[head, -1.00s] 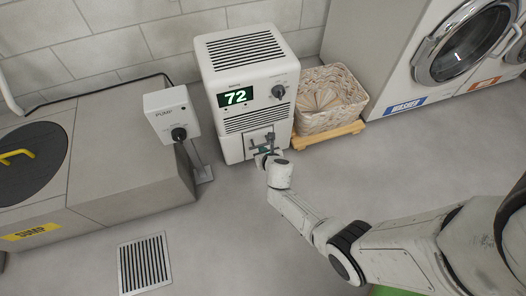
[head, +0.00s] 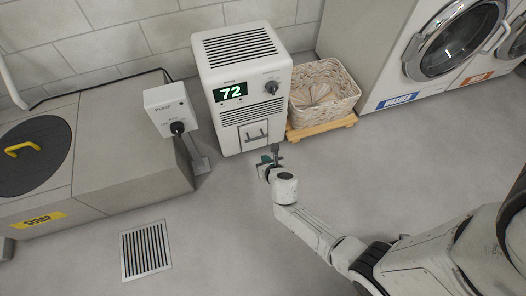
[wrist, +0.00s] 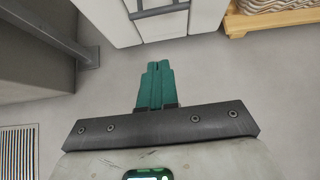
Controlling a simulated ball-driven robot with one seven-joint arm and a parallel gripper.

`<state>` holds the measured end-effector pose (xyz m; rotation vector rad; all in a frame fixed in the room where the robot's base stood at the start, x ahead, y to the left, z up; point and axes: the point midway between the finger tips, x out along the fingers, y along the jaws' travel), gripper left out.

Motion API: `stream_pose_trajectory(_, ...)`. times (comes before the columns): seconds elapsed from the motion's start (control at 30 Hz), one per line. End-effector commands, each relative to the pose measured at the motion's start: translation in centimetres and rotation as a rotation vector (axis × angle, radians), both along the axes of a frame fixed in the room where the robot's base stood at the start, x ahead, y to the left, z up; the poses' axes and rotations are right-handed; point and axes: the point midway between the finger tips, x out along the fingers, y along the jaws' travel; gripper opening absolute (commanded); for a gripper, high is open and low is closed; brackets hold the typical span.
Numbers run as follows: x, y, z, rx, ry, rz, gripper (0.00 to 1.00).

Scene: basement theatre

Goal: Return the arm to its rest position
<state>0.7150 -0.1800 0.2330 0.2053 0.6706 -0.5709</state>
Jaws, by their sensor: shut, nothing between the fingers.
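My arm reaches in from the lower right in the head view. My gripper (head: 270,160) is just in front of the dehumidifier's lower front, apart from it. In the wrist view its green fingers (wrist: 156,86) are together with nothing between them. The white dehumidifier (head: 215,55) has a lit display (head: 230,92) reading 72 and a dark knob. A drawer-like panel with a handle (head: 257,137) is low on its front and looks closed. That handle also shows at the top of the wrist view (wrist: 160,10).
A pump switch box (head: 169,106) stands left of the dehumidifier, beside the sump housing (head: 130,150). A wicker basket (head: 325,90) sits on a wooden base at right, near the washer (head: 385,50). A floor grate (head: 146,250) lies at lower left. Open floor lies around my gripper.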

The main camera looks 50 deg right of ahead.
Motion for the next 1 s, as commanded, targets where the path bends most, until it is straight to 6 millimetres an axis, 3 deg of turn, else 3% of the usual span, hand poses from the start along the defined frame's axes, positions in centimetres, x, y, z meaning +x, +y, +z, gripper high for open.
stream_pose_trajectory(0.13, -1.2, 0.8, 1.3, 0.000, 0.000, 0.001, 0.00)
stream_pose_trajectory(0.6, -1.7, 0.7, 2.1, 0.022, -0.022, -0.048, 0.00)
stream_pose_trajectory(0.67, -2.0, 0.0, 3.1, 0.067, -0.062, -0.141, 0.00)
stream_pose_trajectory(0.83, -4.6, -2.2, 7.4, 0.338, -0.270, -0.621, 0.00)
stream_pose_trajectory(1.0, -8.7, -1.5, 10.9, 0.694, -0.461, -1.169, 0.00)
